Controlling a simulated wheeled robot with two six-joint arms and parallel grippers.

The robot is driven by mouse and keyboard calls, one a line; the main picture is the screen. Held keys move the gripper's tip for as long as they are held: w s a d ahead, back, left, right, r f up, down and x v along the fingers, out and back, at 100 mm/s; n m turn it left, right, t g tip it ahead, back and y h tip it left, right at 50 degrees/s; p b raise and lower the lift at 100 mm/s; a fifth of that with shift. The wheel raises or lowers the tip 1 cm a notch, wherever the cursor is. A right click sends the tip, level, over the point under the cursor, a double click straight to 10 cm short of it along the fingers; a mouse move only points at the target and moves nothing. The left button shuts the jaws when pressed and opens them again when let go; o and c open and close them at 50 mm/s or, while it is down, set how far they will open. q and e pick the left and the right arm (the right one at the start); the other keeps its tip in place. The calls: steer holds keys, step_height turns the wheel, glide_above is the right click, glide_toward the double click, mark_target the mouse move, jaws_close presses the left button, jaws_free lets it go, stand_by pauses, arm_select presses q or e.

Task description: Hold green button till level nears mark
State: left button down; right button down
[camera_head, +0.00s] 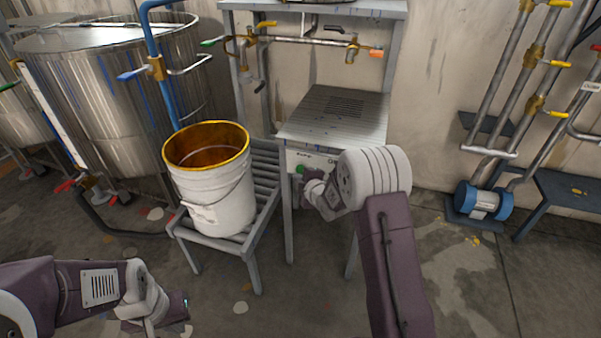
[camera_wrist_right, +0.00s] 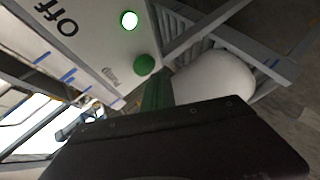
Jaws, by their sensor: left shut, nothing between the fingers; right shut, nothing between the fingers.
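The green button (camera_head: 300,169) is on the front panel of the grey cabinet. It also shows in the right wrist view (camera_wrist_right: 144,64), beside small lettering. My right gripper (camera_head: 304,180) is shut and empty, at the panel. In the right wrist view its green fingertips (camera_wrist_right: 158,80) end right at the button; I cannot tell whether they touch or press it. My left gripper (camera_head: 184,306) is shut and empty, low at the left, away from everything. A white bucket (camera_head: 222,203) with a yellow rim stands upright on a slatted stand; its inside looks orange-brown. No level mark is clearly readable.
A lit lamp (camera_wrist_right: 129,19) with a green rim sits near the button. A steel tank (camera_head: 135,105) with a pale vertical strip (camera_head: 50,112) stands left. The slatted stand (camera_head: 262,190) adjoins the cabinet (camera_head: 335,115). Pipes with valves and a blue pump (camera_head: 483,200) stand right.

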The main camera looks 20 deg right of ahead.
steer(key=s+a, duration=0.1)
steer(key=s+a+b, duration=0.1)
steer(key=s, duration=0.2)
steer(key=shift+s+a, duration=0.1)
steer(key=shift+a, duration=0.3)
stand_by(0.4)
